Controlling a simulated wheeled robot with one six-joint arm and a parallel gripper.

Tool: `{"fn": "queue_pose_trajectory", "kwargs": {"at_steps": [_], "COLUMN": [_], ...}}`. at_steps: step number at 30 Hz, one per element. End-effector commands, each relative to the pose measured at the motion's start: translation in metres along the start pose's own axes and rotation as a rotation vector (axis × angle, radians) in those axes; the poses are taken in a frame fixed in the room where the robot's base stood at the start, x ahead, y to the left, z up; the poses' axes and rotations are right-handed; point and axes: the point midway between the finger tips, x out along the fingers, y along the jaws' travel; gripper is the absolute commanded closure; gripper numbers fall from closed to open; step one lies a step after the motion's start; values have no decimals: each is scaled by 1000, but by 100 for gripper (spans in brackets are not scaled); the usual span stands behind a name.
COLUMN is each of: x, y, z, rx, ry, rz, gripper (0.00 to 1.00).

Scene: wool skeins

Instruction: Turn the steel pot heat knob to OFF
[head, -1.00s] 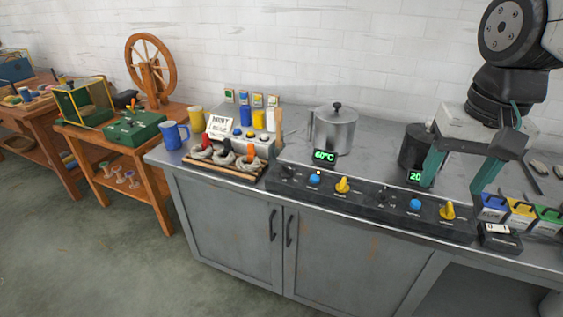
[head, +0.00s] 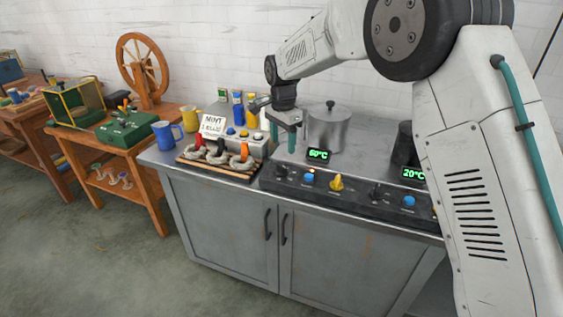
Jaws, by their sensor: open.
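The steel pot (head: 328,130) stands lidded at the back of the counter, with a green-lit display reading 60°C (head: 318,154) before it. Below, the dark control panel (head: 355,196) has a black knob (head: 282,171), a blue button (head: 309,178) and a yellow knob (head: 336,183) on its left half. Their labels are too small to read, so I cannot tell which is the heat knob or its setting. My gripper (head: 283,147) has teal fingers, points down, and is open and empty. It appears above the panel's left end, left of the pot, apart from the knobs.
A second black knob (head: 376,192) and blue button (head: 409,201) sit further right, below a 20°C display (head: 414,174). A dark pot (head: 404,145) is partly hidden by my arm. Left are a rack of skeins (head: 218,158), a small sign (head: 212,124) and a blue mug (head: 166,134).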

Motion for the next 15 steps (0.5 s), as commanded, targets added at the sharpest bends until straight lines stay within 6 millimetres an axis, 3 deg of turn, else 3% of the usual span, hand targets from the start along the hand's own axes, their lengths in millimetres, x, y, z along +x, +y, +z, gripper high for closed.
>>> {"fn": "queue_pose_trajectory", "kwargs": {"at_steps": [15], "x": [71], "y": [-4], "z": [2], "rx": [8], "ry": [-1], "rz": [3], "gripper": [38]}}
